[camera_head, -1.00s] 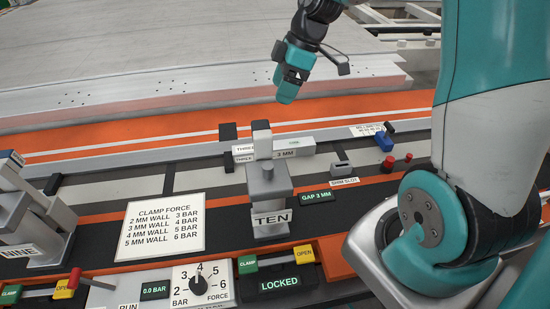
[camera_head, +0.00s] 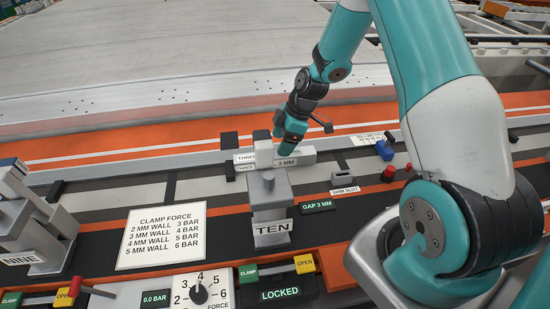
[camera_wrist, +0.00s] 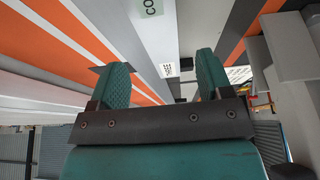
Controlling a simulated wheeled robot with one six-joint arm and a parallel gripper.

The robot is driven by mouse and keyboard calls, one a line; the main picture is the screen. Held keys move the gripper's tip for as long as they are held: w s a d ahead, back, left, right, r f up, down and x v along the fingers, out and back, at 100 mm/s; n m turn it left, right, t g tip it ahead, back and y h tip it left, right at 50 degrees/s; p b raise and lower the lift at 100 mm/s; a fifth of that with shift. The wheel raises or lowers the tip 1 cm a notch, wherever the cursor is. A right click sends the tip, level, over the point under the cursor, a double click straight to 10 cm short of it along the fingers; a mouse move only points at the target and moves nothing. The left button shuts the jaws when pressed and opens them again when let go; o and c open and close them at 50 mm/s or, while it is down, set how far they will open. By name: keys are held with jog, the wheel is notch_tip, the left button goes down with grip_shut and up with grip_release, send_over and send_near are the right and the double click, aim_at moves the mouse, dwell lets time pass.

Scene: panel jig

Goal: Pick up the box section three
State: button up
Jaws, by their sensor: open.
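The box section three (camera_head: 308,157) is a pale grey bar marked "THREE" and "3 MM". It lies on the jig behind clamp TEN (camera_head: 270,195), whose upright hides part of it. My gripper (camera_head: 285,147) is over the bar, just right of the clamp's top, and overlaps it in the head view. Whether it touches the bar cannot be told. In the wrist view my gripper (camera_wrist: 162,78) shows two teal fingers well apart with nothing clearly held between them. A grey surface with a cut-off "CO" label shows beyond the fingers, but I cannot tell what it belongs to.
Clamp NINE (camera_head: 35,220) stands at the left. A blue part (camera_head: 384,150) and a red knob (camera_head: 388,174) are right of the bar. The large pale panel (camera_head: 180,70) fills the back.

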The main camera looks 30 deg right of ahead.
jog(key=p+x, duration=0.1)
jog(key=x, duration=0.4)
jog(key=shift+s+d, duration=0.1)
jog(key=c, duration=1)
jog(key=shift+c, duration=0.9)
jog(key=shift+r, duration=0.15)
